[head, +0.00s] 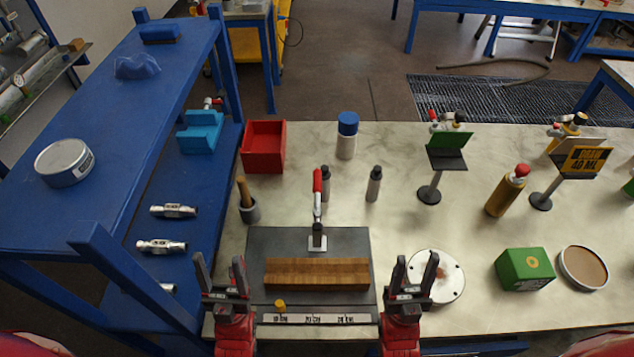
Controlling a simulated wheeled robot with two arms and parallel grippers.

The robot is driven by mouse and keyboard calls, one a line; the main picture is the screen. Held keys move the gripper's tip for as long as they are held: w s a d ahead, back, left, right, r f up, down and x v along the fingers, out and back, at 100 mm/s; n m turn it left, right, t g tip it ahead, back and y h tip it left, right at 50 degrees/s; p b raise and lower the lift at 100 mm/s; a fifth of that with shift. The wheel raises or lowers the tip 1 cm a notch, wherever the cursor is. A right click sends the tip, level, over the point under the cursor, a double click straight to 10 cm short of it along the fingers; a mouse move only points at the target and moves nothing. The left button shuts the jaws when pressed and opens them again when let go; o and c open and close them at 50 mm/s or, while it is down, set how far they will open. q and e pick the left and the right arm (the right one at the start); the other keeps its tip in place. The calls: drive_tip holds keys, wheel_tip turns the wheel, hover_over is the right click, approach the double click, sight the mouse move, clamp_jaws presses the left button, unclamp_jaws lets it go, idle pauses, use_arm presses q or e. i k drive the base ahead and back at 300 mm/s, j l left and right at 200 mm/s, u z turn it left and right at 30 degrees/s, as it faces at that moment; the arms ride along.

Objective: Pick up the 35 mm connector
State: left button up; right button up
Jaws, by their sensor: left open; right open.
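Metal connectors lie on the lower blue shelf at the left: a far one (174,210), a middle one (161,246) and a near one (167,288) partly hidden by the shelf frame. I cannot tell which is the 35 mm one. My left gripper (218,262) is open and empty, fingers up, to the right of the near connector, by the bench's left edge. My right gripper (415,263) is open and empty in front of a round white lid (435,277), partly covering it.
A dark plate (260,240) with a wooden block (317,274), a red-handled clamp (317,200) and a labelled strip (315,319) lies between the grippers. The blue shelf frame (130,275) stands before the connectors. A red bin (263,147) and bottles stand farther back.

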sight(157, 246)
drive_tip(key=k+u, duration=0.15)
drive_tip(key=u, duration=0.2)
drive_tip(key=k+j+u, duration=0.15)
drive_tip(key=u, duration=0.15)
drive_tip(key=k+j+u, duration=0.1)
drive_tip(key=u, duration=0.25)
drive_tip(key=i+l+u, duration=0.1)
drive_tip(key=l+u, duration=0.25)
drive_tip(key=i+l+u, duration=0.1)
drive_tip(key=u, duration=0.25)
drive_tip(key=k+l, duration=0.05)
drive_tip(key=l, duration=0.05)
